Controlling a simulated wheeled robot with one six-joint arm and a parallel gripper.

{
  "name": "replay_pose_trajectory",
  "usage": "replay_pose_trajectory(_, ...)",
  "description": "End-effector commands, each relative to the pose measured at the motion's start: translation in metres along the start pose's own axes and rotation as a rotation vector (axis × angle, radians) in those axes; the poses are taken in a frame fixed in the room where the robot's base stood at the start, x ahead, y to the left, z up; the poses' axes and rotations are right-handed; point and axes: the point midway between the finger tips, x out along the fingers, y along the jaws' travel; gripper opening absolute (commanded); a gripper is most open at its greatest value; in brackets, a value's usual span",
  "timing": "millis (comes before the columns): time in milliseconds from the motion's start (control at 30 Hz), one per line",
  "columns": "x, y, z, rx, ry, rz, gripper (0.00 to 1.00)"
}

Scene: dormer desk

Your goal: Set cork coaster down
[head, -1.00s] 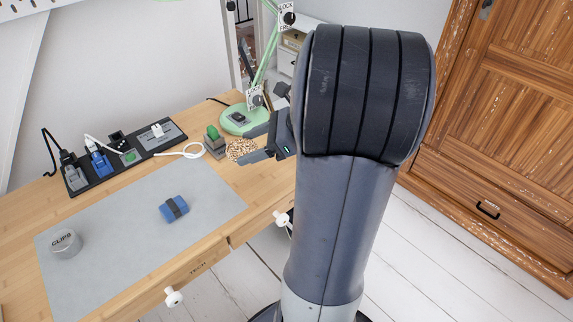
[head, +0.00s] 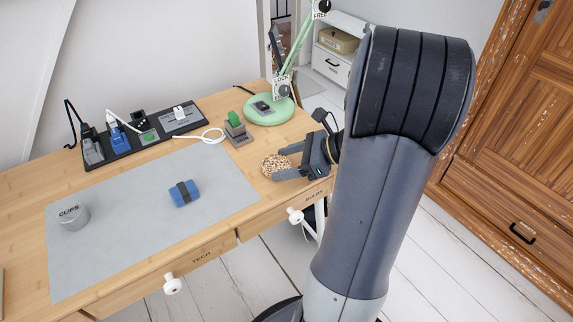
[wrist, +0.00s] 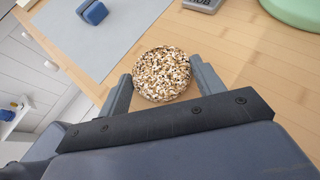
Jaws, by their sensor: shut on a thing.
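The cork coaster (head: 273,166) is a round, speckled brown-and-white disc near the right end of the wooden desk. It also shows in the wrist view (wrist: 162,75), between the two fingers. My gripper (head: 282,163) reaches in from the right, low over the desk, and is shut on the coaster with a finger on either side. In the wrist view my gripper (wrist: 160,85) holds the disc near its fingertips, its face to the camera. I cannot tell whether the coaster touches the desk top.
A grey mat (head: 120,235) carries a blue block with a dark band (head: 184,193) and a clips tin (head: 73,215). A power strip (head: 140,136), a small grey holder with a green top (head: 236,128) and a green lamp base (head: 269,110) stand behind. Bare wood surrounds the coaster.

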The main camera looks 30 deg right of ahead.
Motion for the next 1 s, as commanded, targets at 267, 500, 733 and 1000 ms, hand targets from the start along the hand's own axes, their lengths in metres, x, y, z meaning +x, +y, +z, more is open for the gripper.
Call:
replay_pose_trajectory(267, 0.001, 0.000, -0.001, -0.001, 0.000, -0.001, 0.42)
replay_pose_trajectory(500, 0.001, 0.000, -0.003, -0.001, 0.000, -0.001, 0.77)
replay_pose_trajectory(733, 0.001, 0.000, -0.003, -0.001, 0.000, -0.001, 0.85)
replay_pose_trajectory(1000, -0.010, -0.001, 0.001, -0.001, -0.001, -0.003, 0.85)
